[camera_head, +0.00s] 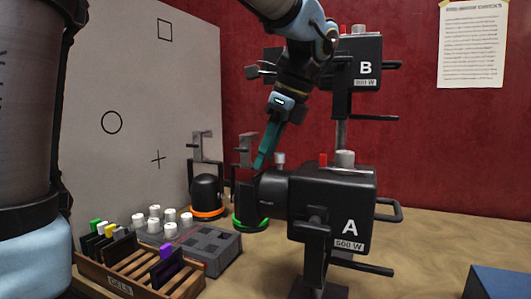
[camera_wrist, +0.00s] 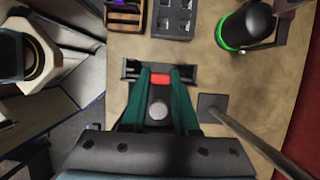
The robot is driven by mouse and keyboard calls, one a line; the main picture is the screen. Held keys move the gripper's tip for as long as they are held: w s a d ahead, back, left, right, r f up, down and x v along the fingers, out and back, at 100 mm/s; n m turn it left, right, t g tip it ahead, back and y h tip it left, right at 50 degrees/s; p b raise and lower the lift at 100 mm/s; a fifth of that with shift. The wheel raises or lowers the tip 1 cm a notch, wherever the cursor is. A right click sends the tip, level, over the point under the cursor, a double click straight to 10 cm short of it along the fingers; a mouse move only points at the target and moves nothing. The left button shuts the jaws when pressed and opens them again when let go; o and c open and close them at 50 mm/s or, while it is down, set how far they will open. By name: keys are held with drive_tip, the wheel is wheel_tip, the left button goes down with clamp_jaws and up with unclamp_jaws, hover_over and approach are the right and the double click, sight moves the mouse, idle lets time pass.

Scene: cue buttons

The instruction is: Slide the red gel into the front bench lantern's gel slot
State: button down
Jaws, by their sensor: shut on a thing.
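Lantern A (camera_head: 350,205), black and marked 500 W, stands on the bench with its lens tube facing left. My gripper (camera_head: 260,164) reaches down at a tilt to the front end of that tube. In the wrist view, my gripper's teal fingers (camera_wrist: 161,78) are shut on the red gel (camera_wrist: 160,78), of which only a small red part shows between the tips. A dark flat edge spreads to both sides of the tips at the tube's front. The fingers hide much of it, and I cannot tell how deep the gel sits in the slot.
A wooden gel rack (camera_head: 119,288) with several coloured-tab gels stands at front left, beside a grey box (camera_head: 226,243). Two black lamps, with an orange ring (camera_head: 208,213) and a green ring (camera_head: 262,225), stand behind. Lantern B (camera_head: 362,70) is above on the pole.

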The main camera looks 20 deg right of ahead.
drive_tip(key=c, duration=0.6)
unclamp_jaws()
drive_tip(key=v, duration=1)
drive_tip(key=shift+s+r, duration=0.15)
drive_tip(key=shift+r, duration=0.2)
drive_tip(key=shift+d, duration=0.1)
